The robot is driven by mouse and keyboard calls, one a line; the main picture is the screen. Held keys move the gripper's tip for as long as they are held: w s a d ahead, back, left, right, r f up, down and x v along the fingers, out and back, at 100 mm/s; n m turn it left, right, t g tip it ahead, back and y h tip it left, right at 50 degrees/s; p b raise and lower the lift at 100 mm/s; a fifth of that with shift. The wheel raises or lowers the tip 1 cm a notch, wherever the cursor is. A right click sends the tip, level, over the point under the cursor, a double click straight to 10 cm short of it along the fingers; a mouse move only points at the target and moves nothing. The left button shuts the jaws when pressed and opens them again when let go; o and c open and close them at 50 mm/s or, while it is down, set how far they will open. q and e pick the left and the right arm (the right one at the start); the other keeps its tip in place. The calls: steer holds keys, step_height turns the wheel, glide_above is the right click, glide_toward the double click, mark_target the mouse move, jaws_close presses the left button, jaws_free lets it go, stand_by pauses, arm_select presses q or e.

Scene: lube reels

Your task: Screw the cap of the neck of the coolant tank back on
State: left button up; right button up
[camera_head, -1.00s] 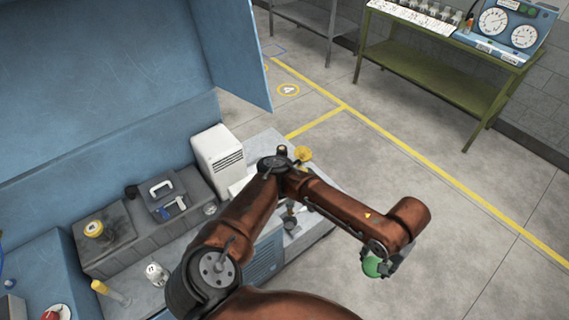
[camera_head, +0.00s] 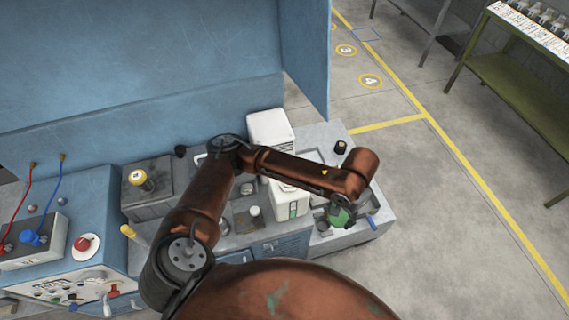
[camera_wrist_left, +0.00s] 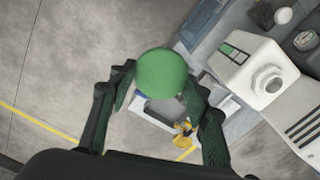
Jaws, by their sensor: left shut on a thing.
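My left gripper (camera_head: 334,212) is shut on the round green cap (camera_head: 339,217). It holds the cap in the air, and in the head view the cap appears in front of the right end of the bench. In the left wrist view the cap (camera_wrist_left: 160,73) sits between the two fingers (camera_wrist_left: 158,90). The white coolant tank (camera_head: 292,206) with a green label stands to the left of the cap, partly hidden by my arm. In the wrist view the tank's open white neck (camera_wrist_left: 268,80) is bare, right of the cap and apart from it. My right gripper is not in view.
A white louvred box (camera_head: 270,128) stands behind the tank. A grey case with a yellow-topped item (camera_head: 139,177) is at the left of the bench. A blue-handled item (camera_head: 372,222) lies near the cap. Open floor (camera_head: 450,220) is on the right.

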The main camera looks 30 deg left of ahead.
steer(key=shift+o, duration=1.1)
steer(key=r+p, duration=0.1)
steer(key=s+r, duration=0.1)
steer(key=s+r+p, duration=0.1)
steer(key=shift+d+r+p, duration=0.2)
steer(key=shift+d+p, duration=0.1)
steer(key=shift+p, duration=0.05)
arm_select(q)
steer(key=w+a+f+m+p, duration=0.1)
steer(key=w+a+m+p, duration=0.2)
steer(key=a+m, duration=0.9)
steer(key=w+a+f+m+p, duration=0.1)
steer(key=w+a+m+p, duration=0.3)
steer(key=a+m+p, duration=0.3)
steer(key=shift+a+m, duration=2.35)
steer(key=shift+m, duration=2.55)
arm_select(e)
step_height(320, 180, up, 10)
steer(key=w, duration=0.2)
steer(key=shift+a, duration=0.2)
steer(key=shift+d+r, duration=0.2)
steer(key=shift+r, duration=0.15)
